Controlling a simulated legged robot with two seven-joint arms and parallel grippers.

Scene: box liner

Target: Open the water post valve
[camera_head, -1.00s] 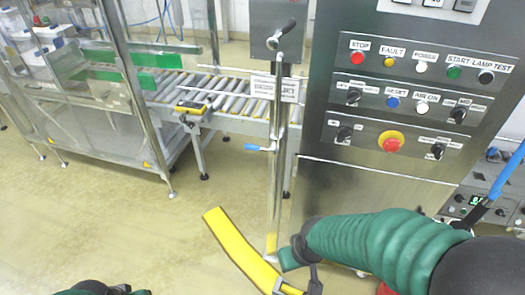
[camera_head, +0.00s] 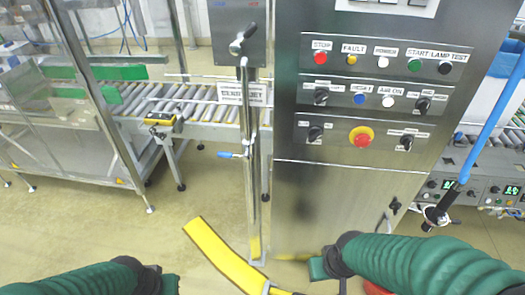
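A slim steel post (camera_head: 252,190) stands upright left of the steel control cabinet. On it a small valve with a blue lever handle (camera_head: 229,155) points left, roughly level. My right gripper (camera_head: 326,267) is at the lower middle, in front of the cabinet's foot, below and right of the valve and apart from it. My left gripper (camera_head: 168,284) is at the bottom edge, left of the post and well below the valve. Neither seems to hold anything; their fingers are too small and hidden to read.
The control cabinet (camera_head: 345,185) has buttons and a red emergency stop (camera_head: 362,137). A roller conveyor (camera_head: 205,110) runs behind. A curved yellow piece (camera_head: 222,255) is low by the post. Floor on the left is clear.

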